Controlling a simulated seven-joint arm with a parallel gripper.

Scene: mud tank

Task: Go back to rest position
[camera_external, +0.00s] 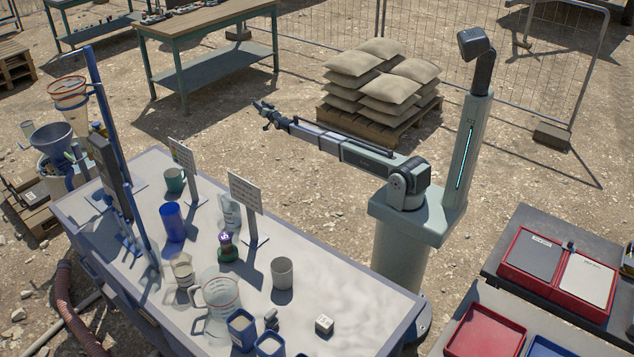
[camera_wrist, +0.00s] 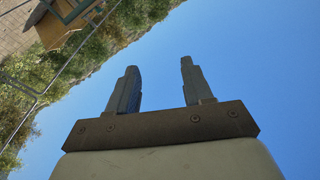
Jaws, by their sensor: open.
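My gripper (camera_external: 265,114) is at the far end of my arm, which stretches out level to the left from its pedestal, above the ground behind the table. In the wrist view my gripper (camera_wrist: 158,88) shows two fingers well apart with only blue sky between them. It is open and holds nothing. In the external view the fingers are small and touch no object.
A grey table (camera_external: 345,280) in front carries a blue cup (camera_external: 172,222), a clear measuring jug (camera_external: 218,305), a grey cup (camera_external: 282,273) and sign cards. Stacked sacks (camera_external: 390,90) sit behind my arm. Red trays (camera_external: 487,330) are at right. Air around my gripper is free.

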